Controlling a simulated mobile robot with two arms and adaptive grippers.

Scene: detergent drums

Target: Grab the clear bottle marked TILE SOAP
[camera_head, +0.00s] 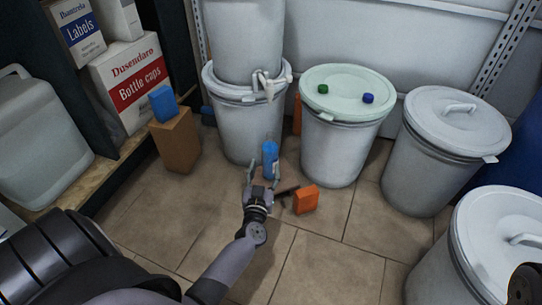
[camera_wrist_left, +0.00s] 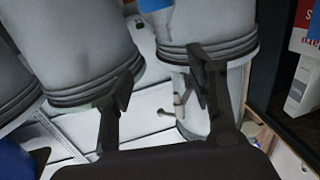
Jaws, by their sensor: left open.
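A small blue bottle (camera_head: 270,152) stands on the tiled floor in front of the stacked grey drums in the head view. Its label is too small to read, so I cannot tell whether it says TILE SOAP. My left gripper (camera_head: 263,172) is open, with its fingers on the near side of the bottle; I cannot tell whether they touch it. In the left wrist view the open fingers (camera_wrist_left: 160,72) show with nothing held between them, and a blue thing (camera_wrist_left: 152,5) is cut off at the top edge. My right gripper is not visible.
An orange box (camera_head: 306,199) lies right of my gripper beside a dark item. A pale green-lidded drum (camera_head: 338,140) carries a green and a blue cap. Other drums (camera_head: 438,160) stand to the right. Front floor is clear.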

